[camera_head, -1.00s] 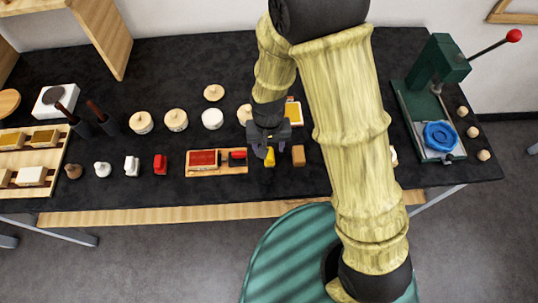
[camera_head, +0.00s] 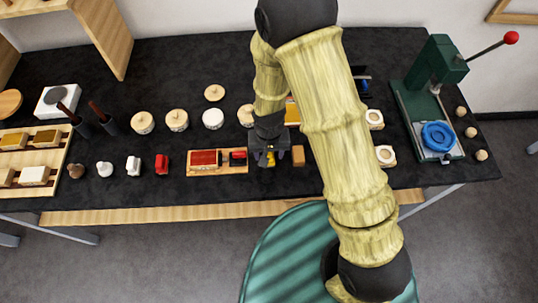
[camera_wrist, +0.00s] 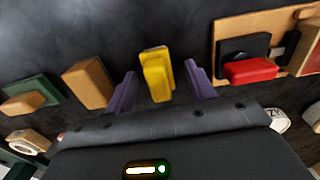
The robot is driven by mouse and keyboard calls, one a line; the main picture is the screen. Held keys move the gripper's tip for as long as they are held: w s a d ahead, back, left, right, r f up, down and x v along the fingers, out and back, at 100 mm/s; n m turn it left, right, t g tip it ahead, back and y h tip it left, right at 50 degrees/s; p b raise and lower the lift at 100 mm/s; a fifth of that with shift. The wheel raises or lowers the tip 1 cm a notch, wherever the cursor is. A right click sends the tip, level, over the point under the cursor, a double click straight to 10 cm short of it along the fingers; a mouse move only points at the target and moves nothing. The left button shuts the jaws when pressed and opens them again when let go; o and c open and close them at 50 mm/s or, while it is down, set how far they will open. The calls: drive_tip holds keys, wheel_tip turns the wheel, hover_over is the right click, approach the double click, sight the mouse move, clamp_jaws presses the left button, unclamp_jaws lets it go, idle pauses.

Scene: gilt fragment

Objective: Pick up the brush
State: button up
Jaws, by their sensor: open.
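A yellow block-shaped piece (camera_wrist: 157,74), possibly the brush, stands on the dark table in the wrist view. Its bristles, if any, cannot be made out. My gripper (camera_wrist: 161,88) is open, with one purple finger on each side of the yellow piece and a gap visible on both sides. In the head view my gripper (camera_head: 268,157) points down at the front row of items and mostly hides the yellow piece. Two dark long-handled tools (camera_head: 97,112) at the left could also be brushes; I cannot tell.
A tan block (camera_wrist: 88,82) stands close to the left finger. A wooden tray (camera_head: 200,170) with red items lies to the other side. Several round lidded pots (camera_head: 176,120) stand behind. A green press (camera_head: 425,100) with a lever is at the right.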

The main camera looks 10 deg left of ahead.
drive_tip(key=c, duration=1.1)
drive_tip(key=shift+o, duration=0.2)
drive_tip(key=shift+r, duration=0.1)
wheel_tip(320, 180, up, 10)
drive_tip(key=shift+f+b, duration=0.1)
drive_tip(key=shift+b, duration=0.45)
drive_tip(key=shift+o, duration=0.4)
